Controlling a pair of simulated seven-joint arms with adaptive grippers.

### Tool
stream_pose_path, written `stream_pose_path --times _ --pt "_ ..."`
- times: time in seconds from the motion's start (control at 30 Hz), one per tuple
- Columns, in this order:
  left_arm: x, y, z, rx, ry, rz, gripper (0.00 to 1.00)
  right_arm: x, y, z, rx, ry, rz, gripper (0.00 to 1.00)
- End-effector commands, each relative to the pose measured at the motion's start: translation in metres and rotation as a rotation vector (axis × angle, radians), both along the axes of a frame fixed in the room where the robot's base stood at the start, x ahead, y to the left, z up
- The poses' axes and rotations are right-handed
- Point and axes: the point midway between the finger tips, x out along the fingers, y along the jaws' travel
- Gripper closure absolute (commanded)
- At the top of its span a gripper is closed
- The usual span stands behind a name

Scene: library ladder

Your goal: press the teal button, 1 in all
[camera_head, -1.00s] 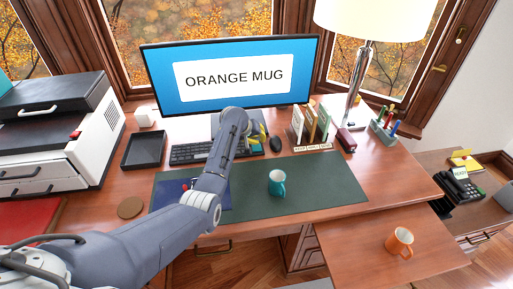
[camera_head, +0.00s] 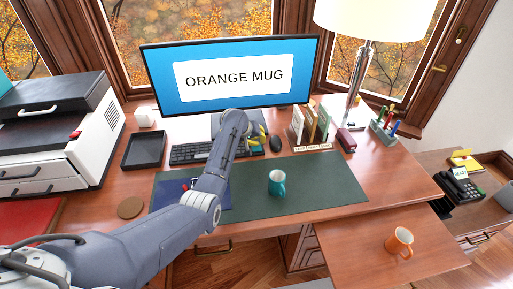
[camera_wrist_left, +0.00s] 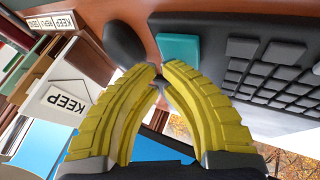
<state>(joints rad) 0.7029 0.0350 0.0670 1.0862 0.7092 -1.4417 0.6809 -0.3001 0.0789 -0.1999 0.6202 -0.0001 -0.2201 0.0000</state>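In the head view the left gripper (camera_head: 258,137) is partly hidden behind my wrist, at the keyboard's right end. My right gripper is not in view.
The mouse (camera_head: 275,145) and keyboard (camera_head: 190,153) flank the spot. Books (camera_head: 311,124) stand to the right. A teal mug (camera_head: 277,183) sits on the green mat (camera_head: 325,186), an orange mug (camera_head: 400,241) on the lower surface. The monitor (camera_head: 230,76) reads "ORANGE MUG".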

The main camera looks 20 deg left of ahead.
Motion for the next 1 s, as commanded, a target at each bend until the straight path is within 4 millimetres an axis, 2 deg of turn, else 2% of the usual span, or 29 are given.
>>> stream_pose_path --times 1.0 --pt "-0.0001 0.0001 -0.0087 0.001 0.001 0.0 1.0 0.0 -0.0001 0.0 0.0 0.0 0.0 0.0"
